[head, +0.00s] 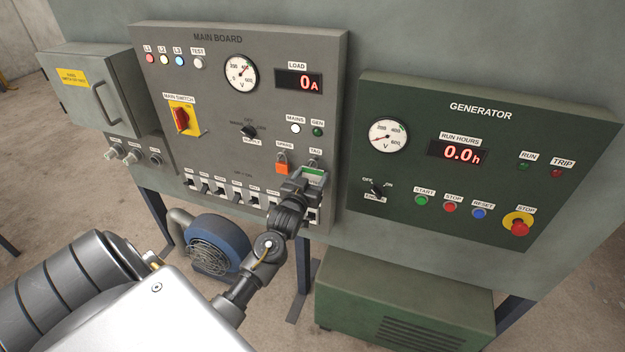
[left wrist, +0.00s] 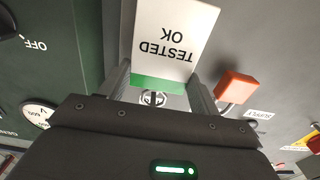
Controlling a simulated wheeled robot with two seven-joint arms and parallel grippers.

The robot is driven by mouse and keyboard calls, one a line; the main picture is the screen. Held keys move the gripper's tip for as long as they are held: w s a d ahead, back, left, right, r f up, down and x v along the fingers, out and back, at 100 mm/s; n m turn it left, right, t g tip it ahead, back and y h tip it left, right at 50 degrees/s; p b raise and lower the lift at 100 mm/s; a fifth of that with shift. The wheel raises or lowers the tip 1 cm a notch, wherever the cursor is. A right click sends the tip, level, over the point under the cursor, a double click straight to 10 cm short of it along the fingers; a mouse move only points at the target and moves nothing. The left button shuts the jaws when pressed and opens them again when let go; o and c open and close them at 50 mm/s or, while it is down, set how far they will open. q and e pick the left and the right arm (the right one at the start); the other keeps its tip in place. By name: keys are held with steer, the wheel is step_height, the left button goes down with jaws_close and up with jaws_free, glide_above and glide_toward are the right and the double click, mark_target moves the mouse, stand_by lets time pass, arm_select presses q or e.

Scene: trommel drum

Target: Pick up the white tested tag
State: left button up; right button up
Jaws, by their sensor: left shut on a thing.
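The white tested tag (left wrist: 172,42) reads "TESTED OK" and has a green band along one end. In the left wrist view it appears upside down, with its green end between my fingers. In the head view the tag (head: 314,175) is at the lower right of the main board, under the "TAG" label, partly covered by my gripper. My left gripper (head: 307,184) is shut on the tag; its fingers (left wrist: 161,92) lie at the tag's two sides in the left wrist view. Whether the tag still touches its hook I cannot tell. My right gripper is not in view.
An orange padlock-like spare (head: 282,168) hangs just left of the tag; it also shows in the left wrist view (left wrist: 236,86). A row of breaker switches (head: 238,196) lies below. The green generator panel (head: 480,160) stands to the right. A blue blower (head: 217,246) sits underneath.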

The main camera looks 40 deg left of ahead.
arm_select(q)
steer(key=shift+r+b, duration=0.4)
steer(key=shift+r, duration=0.1)
steer(key=shift+s+d+r, duration=0.1)
steer(key=shift+s, duration=0.15)
steer(key=b+v, duration=0.5)
steer(key=v, duration=1.2)
steer(key=shift+s+d, duration=0.15)
steer(key=shift+s, duration=0.05)
steer(key=shift+r+p, duration=0.5)
steer(key=shift+p, duration=0.2)
steer(key=shift+p+v, duration=0.35)
steer(key=shift+v, duration=1.8)
steer(key=shift+s, duration=0.15)
